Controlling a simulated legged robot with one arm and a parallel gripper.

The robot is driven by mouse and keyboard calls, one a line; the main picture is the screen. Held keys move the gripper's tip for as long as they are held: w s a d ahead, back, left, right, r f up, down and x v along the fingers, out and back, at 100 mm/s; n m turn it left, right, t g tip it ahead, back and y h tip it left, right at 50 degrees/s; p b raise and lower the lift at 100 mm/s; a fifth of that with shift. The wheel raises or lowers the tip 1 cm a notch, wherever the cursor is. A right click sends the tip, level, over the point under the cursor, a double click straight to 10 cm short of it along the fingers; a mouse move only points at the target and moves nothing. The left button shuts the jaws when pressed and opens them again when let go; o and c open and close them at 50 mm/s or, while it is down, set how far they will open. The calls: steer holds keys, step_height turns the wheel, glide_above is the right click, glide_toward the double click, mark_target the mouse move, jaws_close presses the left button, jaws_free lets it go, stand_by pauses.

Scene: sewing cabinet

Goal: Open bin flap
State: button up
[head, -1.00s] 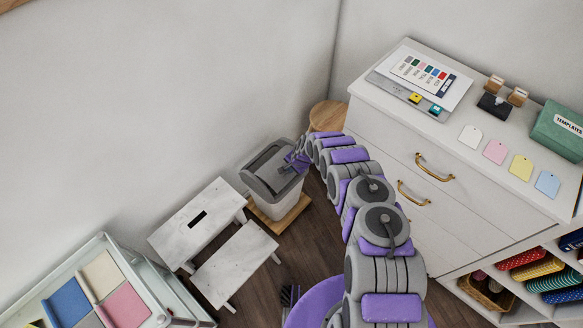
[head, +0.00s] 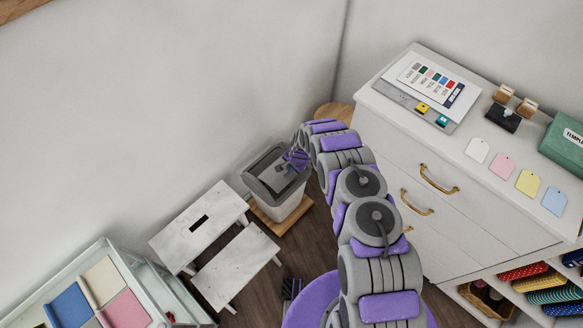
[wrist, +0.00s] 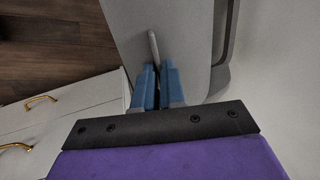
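The grey bin (head: 262,192) stands against the wall, left of the drawer cabinet, with its dark-edged top facing up. My gripper (head: 297,158) is at the right side of the bin's top. In the wrist view my gripper's blue fingers (wrist: 159,72) are close together, with a thin pale tab (wrist: 153,46) of the bin flap (wrist: 184,40) between their tips. They look shut on it, though the contact is partly hidden. How far the flap is tilted is hard to tell.
A white step stool (head: 236,262) stands left of the bin. The white drawer cabinet (head: 455,215) with brass handles is to the right. A round wooden top (head: 330,113) is behind my arm. A tray of coloured squares (head: 95,285) is at lower left.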

steer(key=o, duration=0.4)
steer(key=shift+r, duration=0.15)
steer(key=shift+p+v, duration=2.1)
steer(key=shift+v, duration=6.45)
